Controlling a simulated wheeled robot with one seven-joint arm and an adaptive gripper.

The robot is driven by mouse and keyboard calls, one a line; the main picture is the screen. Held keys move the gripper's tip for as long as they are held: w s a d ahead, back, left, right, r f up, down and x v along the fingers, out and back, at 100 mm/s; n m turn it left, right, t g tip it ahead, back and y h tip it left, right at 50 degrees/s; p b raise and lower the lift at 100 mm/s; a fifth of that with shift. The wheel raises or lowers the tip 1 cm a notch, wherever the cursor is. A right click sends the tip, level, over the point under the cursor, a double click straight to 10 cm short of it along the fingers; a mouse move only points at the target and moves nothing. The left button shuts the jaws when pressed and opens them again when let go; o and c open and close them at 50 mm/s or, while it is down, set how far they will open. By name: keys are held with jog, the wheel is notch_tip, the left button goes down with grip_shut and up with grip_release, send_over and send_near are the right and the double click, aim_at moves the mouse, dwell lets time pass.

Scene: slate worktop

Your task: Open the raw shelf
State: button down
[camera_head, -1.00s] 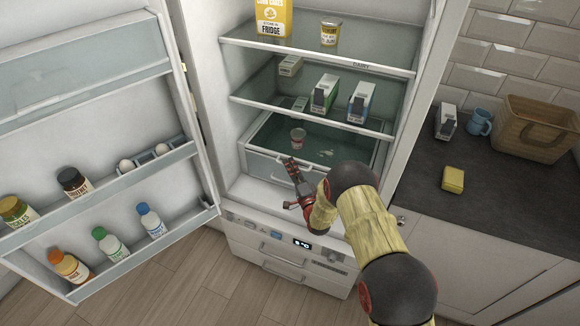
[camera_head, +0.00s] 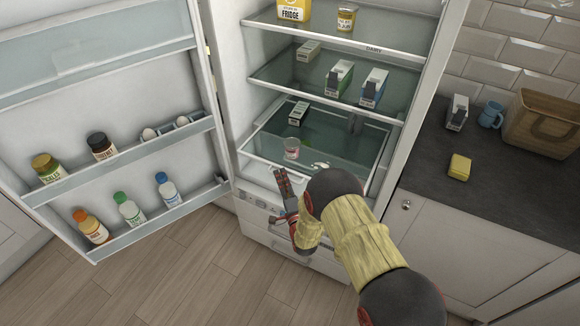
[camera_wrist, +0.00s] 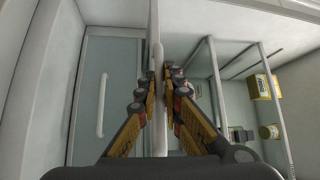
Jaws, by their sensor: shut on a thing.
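The raw shelf appears to be the low clear-sided drawer (camera_head: 262,160) at the bottom of the open fridge, drawn part way out past the shelf above. A small pale cup (camera_head: 292,148) and a dark and white carton (camera_head: 298,113) are in it. My gripper (camera_head: 282,180) is at the drawer's front, left of its middle. In the wrist view my gripper (camera_wrist: 159,78) is shut on a pale upright bar (camera_wrist: 157,40), seemingly the drawer's front edge or handle. My wrist partly hides the drawer front in the head view.
The fridge door (camera_head: 90,110) stands wide open at left, with bottles and eggs in its racks. A glass shelf (camera_head: 285,80) with cartons is above the drawer. The worktop (camera_head: 500,190) at right holds a yellow box (camera_head: 459,167), a blue mug (camera_head: 491,115) and a basket (camera_head: 545,122).

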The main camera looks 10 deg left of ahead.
jog(key=s+a, duration=0.2)
jog(key=s, duration=0.4)
jog(key=shift+s+f, duration=0.2)
jog(key=shift+s, duration=0.05)
jog(key=shift+a, duration=0.1)
jog(key=c, duration=2)
grip_release()
jog(key=shift+r, duration=0.15)
jog(key=shift+o, duration=0.2)
jog(key=v, duration=1.2)
